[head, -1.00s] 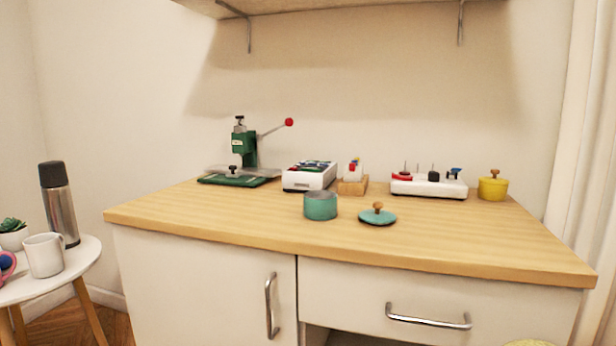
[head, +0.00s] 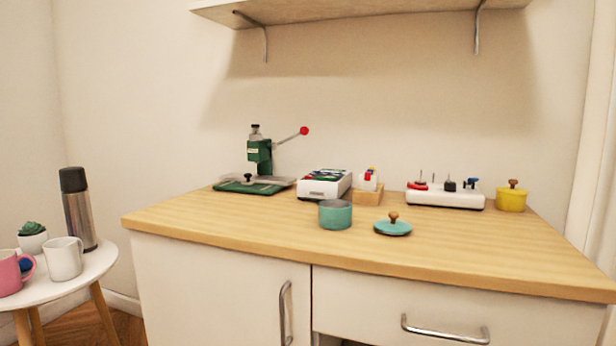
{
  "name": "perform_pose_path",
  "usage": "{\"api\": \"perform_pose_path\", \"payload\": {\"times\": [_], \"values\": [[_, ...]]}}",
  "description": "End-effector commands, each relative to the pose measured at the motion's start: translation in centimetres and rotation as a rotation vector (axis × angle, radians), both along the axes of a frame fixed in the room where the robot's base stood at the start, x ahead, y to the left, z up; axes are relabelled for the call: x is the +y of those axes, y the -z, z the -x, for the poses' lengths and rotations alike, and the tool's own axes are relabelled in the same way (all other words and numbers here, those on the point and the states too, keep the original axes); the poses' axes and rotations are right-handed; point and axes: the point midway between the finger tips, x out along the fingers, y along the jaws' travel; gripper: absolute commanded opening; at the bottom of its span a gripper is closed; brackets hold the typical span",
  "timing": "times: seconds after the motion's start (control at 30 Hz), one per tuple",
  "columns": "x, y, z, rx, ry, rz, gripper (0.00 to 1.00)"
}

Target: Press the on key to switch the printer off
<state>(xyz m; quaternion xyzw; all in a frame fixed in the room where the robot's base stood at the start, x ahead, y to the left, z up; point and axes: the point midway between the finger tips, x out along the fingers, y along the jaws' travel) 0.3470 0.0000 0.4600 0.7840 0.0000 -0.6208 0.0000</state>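The likely printer is a small white device (head: 325,186) with dark green and red parts on its top, near the back middle of the wooden counter. Its keys are too small to tell apart from here, and I cannot tell whether it is on. My gripper is not in view.
On the wooden counter (head: 210,225) stand a green lever press (head: 259,158), a teal pot (head: 335,215), its lid (head: 393,228), a wooden block (head: 367,196), a white spool rack (head: 445,199) and a yellow pot (head: 511,199). A white side table (head: 95,268) stands left. A shelf (head: 350,12) hangs above.

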Motion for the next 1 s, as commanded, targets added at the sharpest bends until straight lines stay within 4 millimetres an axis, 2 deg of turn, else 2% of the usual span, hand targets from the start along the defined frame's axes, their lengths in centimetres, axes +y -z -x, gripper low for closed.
{"api": "perform_pose_path", "payload": {"times": [0.03,0.1,0.13,1.0], "values": [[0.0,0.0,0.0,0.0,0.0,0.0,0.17],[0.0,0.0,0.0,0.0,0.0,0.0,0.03],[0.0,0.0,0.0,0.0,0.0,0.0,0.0],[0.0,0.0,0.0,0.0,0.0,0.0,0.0]]}}
